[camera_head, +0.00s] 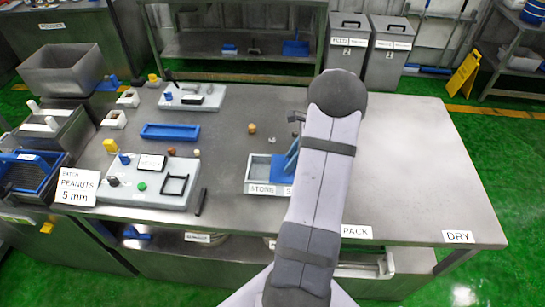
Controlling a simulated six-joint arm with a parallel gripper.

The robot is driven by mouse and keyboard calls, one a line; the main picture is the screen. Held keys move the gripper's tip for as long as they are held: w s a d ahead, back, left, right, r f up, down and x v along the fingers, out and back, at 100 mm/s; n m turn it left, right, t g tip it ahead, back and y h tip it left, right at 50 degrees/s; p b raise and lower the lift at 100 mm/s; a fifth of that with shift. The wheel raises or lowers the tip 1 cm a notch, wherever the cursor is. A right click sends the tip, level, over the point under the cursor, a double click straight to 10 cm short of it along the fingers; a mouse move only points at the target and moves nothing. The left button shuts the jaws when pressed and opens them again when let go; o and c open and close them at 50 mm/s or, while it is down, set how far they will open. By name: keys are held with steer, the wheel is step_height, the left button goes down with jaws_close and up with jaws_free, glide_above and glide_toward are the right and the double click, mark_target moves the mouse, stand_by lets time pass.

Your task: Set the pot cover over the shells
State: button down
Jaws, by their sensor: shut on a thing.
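A small dark part beside the arm's upper end is too unclear to identify. I cannot make out a pot cover or the shells for certain.
A brown ball (252,128) lies behind the tray. Grey boards (143,194) with small parts, a blue tray (170,132) and a black bar (201,202) lie to the left. The table's right side (420,170) is clear.

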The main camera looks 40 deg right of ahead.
steer(key=shift+s+d, duration=1.35)
steer(key=shift+d, duration=0.1)
steer(key=c, duration=1.3)
jaws_free()
steer(key=shift+b+v, duration=1.15)
steer(key=shift+v, duration=2.65)
steer(key=shift+a, duration=0.1)
